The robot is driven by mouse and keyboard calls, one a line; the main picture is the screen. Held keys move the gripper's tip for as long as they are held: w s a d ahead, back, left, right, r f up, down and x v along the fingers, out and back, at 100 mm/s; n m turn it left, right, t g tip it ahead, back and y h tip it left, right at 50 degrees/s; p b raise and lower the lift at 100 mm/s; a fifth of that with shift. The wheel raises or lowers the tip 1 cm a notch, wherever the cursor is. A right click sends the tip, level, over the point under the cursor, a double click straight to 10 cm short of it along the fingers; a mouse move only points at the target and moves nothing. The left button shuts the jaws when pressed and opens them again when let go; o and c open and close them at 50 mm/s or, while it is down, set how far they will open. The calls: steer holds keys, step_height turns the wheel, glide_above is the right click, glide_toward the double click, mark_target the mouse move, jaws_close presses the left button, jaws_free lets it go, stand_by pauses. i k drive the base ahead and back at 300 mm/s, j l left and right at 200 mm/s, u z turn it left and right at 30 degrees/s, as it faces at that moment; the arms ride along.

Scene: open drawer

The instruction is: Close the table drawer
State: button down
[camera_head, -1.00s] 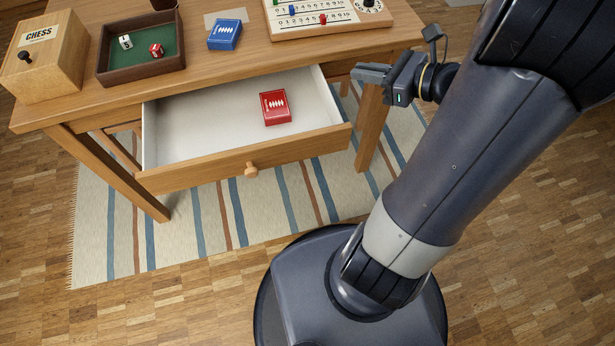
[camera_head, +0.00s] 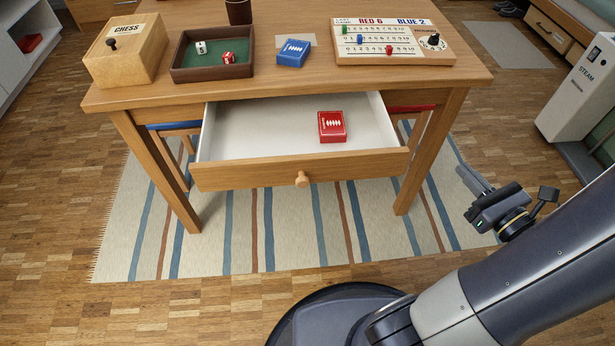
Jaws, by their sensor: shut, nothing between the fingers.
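The table drawer (camera_head: 250,174) stands open, pulled out toward me from under the wooden tabletop (camera_head: 290,84). Its front has a round wooden knob (camera_head: 302,179). A red card box (camera_head: 332,127) lies inside the white drawer, toward its right side. My gripper (camera_head: 468,178) is shut and empty. It is to the right of the drawer and table leg, in front of the table, and apart from both.
On the tabletop are a chess box (camera_head: 128,50), a dice tray (camera_head: 178,73), a blue card box (camera_head: 293,53) and a scoreboard (camera_head: 390,57). A white steam machine (camera_head: 580,90) stands at right. The striped rug (camera_head: 290,250) before the drawer is clear.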

mark_target(252, 144)
steer(key=j+z, duration=0.15)
steer(key=j, duration=0.3)
steer(key=k+j+z, duration=0.1)
steer(key=j, duration=0.3)
steer(key=k+j+z, duration=0.15)
steer(key=j, duration=0.3)
steer(key=k+j+z, duration=0.1)
steer(key=j, duration=0.3)
